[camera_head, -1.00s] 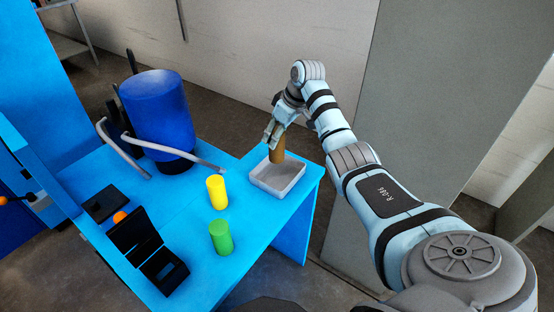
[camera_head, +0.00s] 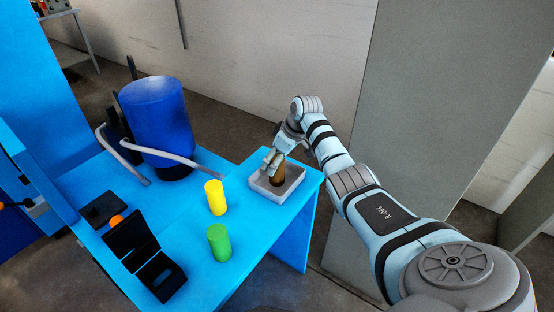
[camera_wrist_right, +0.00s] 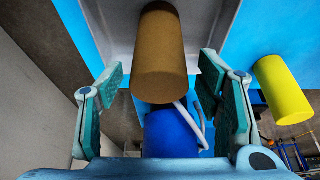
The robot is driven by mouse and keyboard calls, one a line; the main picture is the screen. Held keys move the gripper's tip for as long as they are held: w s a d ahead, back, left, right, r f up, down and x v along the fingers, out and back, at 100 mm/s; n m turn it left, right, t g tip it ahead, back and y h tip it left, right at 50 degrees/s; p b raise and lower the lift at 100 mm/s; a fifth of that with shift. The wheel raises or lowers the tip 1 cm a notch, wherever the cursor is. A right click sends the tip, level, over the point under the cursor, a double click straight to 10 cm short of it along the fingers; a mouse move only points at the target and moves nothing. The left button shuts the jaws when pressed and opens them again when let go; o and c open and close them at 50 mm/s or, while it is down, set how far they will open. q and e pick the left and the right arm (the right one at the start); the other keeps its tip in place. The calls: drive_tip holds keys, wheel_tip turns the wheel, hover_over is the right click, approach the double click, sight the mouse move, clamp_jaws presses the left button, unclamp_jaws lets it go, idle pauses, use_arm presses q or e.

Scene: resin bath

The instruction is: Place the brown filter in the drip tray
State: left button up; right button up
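The brown filter (camera_head: 279,174) stands roughly upright inside the grey drip tray (camera_head: 267,197) at the table's far right corner. My right gripper (camera_head: 272,161) is just above and beside it, partly hiding its top. In the right wrist view, the brown filter (camera_wrist_right: 160,60) lies between the spread fingers of my right gripper (camera_wrist_right: 165,85), with a gap on each side. The pale tray wall (camera_wrist_right: 213,30) shows behind it. My left gripper is not in view.
A yellow cylinder (camera_head: 215,198) and a green cylinder (camera_head: 219,243) stand on the blue table (camera_head: 190,225) left of the tray. A large blue tank (camera_head: 157,122) with grey hoses stands behind. An open black box (camera_head: 145,255) sits at the front left.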

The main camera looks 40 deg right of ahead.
drive_tip(key=p+v, duration=0.2)
drive_tip(key=v, duration=1)
drive_tip(key=shift+r+p, duration=0.2)
drive_tip(key=shift+p, duration=0.15)
